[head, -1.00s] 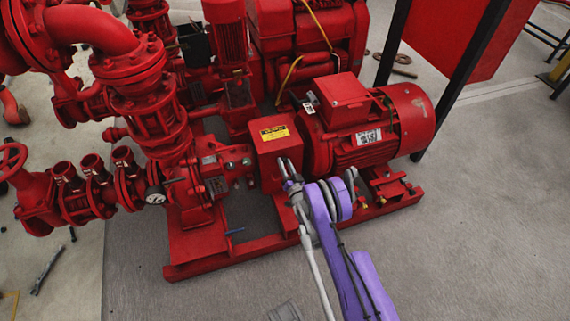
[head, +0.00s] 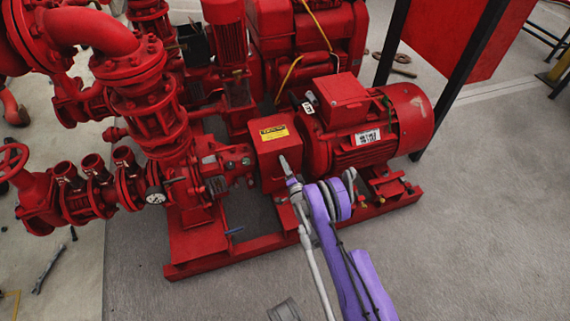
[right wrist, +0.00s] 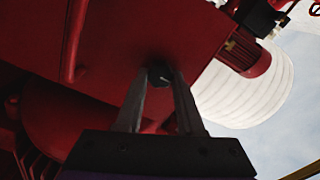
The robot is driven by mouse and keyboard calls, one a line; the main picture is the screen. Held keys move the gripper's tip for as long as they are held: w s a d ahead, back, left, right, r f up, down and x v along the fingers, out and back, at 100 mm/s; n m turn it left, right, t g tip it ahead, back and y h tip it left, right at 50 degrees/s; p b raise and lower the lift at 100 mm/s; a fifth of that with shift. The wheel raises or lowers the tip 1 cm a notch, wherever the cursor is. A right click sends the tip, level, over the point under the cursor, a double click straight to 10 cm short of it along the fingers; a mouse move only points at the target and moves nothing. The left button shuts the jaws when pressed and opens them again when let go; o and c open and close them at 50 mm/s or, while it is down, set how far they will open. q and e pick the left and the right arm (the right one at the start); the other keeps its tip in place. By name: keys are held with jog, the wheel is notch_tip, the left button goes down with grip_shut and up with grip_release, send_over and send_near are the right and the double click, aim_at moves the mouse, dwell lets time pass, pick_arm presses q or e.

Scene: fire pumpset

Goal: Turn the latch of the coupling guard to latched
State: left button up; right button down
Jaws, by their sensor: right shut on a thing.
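The coupling guard (head: 272,158) is a red box with a yellow warning label (head: 274,132) on top, between the pump and the motor. My right gripper (head: 285,165) is at the guard's near face, on the end of my purple arm. In the right wrist view its two fingers (right wrist: 161,82) stand on either side of a small dark latch knob (right wrist: 160,74) on the red surface, and it is shut on it. The latch is hidden behind the gripper in the head view, and its exact angle is hard to tell. My left gripper is not in view.
The red motor (head: 372,130) stands right of the guard, close to my arm. The pump with a pressure gauge (head: 155,198) stands to the left. The red base frame (head: 240,250) runs below.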

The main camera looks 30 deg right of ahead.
dwell(0.5)
jog(key=c, duration=0.5)
grip_release()
jog(key=shift+w, duration=0.1)
jog(key=shift+f, duration=0.1)
